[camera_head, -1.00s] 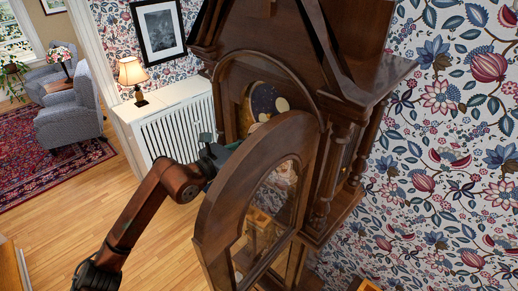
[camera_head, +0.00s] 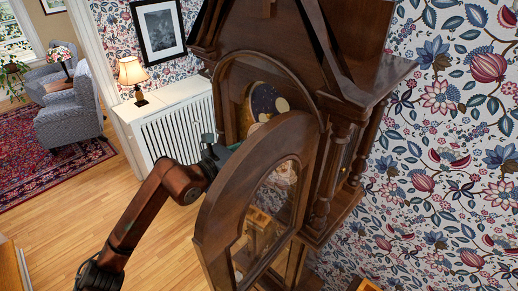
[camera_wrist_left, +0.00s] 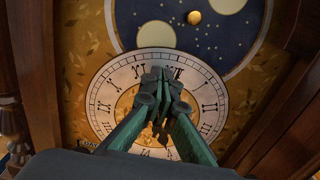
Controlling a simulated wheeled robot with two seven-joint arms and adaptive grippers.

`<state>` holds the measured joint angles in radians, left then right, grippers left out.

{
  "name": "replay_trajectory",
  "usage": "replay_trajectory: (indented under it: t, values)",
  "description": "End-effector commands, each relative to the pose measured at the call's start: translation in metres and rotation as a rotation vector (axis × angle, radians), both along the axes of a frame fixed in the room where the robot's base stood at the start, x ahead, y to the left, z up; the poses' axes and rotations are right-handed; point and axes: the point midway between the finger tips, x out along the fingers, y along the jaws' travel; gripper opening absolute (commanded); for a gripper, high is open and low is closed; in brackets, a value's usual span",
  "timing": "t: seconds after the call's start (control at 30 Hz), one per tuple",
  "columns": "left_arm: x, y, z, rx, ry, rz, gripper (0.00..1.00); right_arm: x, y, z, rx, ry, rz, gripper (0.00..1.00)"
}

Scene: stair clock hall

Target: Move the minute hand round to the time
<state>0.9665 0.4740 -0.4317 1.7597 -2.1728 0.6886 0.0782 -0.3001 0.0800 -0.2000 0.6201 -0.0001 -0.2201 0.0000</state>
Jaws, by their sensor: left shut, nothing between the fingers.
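The clock dial (camera_wrist_left: 99,105), a pale ring with black Roman numerals, fills the middle of the left wrist view. My left gripper (camera_wrist_left: 163,78) is shut and empty, its fingertips in front of the dial's upper part between XI and XII. Dark clock hands (camera_wrist_left: 162,132) show only in part, below and between the fingers; I cannot tell where the minute hand points or whether the fingers touch it. In the head view my left gripper (camera_head: 214,155) reaches in behind the open glazed door (camera_head: 210,220) of the tall wooden clock (camera_head: 285,40). My right gripper is not in view.
The open door stands between the head camera and the dial. A moon disc (camera_wrist_left: 190,30) with a brass knob sits above the dial. A white radiator cover (camera_head: 180,130) with a lamp (camera_head: 132,75) stands left of the clock.

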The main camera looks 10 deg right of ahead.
Motion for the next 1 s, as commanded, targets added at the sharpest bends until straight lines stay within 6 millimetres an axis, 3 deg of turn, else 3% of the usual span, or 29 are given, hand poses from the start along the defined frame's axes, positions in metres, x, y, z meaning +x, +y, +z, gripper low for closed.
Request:
replay_trajectory:
  t: [1.0]
  values:
    - [0.0044, 0.0050, -0.0006, 0.001, -0.001, 0.000, 0.00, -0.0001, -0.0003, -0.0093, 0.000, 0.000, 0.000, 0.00]
